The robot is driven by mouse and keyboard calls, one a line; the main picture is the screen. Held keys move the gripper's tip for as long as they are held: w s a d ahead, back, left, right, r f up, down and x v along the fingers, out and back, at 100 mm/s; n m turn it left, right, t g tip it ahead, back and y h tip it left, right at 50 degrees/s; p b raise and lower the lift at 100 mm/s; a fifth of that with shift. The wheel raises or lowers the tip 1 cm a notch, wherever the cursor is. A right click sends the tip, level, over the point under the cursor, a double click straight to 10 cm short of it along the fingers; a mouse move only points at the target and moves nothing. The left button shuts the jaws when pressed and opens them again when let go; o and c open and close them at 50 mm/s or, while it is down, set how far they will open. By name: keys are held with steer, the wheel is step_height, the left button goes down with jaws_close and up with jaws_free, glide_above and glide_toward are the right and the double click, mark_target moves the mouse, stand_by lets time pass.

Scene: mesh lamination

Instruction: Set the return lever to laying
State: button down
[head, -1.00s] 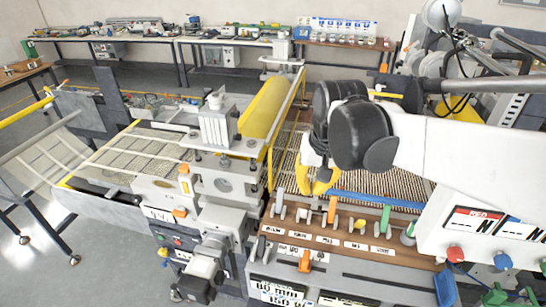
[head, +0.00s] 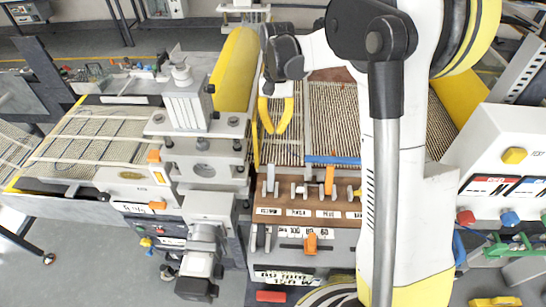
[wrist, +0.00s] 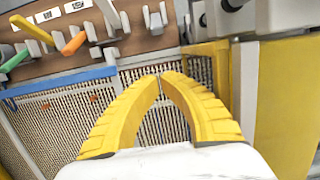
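My gripper (head: 272,131) hangs over the ribbed mesh bed, behind the lever board and to the right of the yellow roller. In the wrist view its yellow fingers (wrist: 160,77) meet at their tips with nothing between them. A brown board (head: 290,221) carries a row of levers: a grey one (head: 270,184), an upright orange one (head: 329,180) and a yellow one (head: 352,193). The label words are too small to read, so I cannot tell which is the return lever.
The yellow roller (head: 236,68) and its grey clamp frame (head: 186,103) stand left of my gripper. A blue bar (head: 333,160) runs behind the levers. A lower panel has another orange lever (head: 311,244). My arm covers the board's right end.

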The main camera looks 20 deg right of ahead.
mark_target(273, 165)
steer(key=f, duration=0.3)
steer(key=s+f, duration=0.1)
steer(key=f, duration=0.2)
steer(key=f+b, duration=0.1)
steer(key=f, duration=0.2)
steer(key=shift+s+a, duration=0.25)
steer(key=shift+a, duration=0.1)
steer(key=s, duration=0.1)
steer(key=s+a+r, duration=0.1)
steer(key=s, duration=0.1)
steer(key=shift+s+a+r, duration=0.1)
steer(key=shift+s+a, duration=0.05)
steer(key=shift+s+a+r, duration=0.1)
steer(key=shift+s+r, duration=0.05)
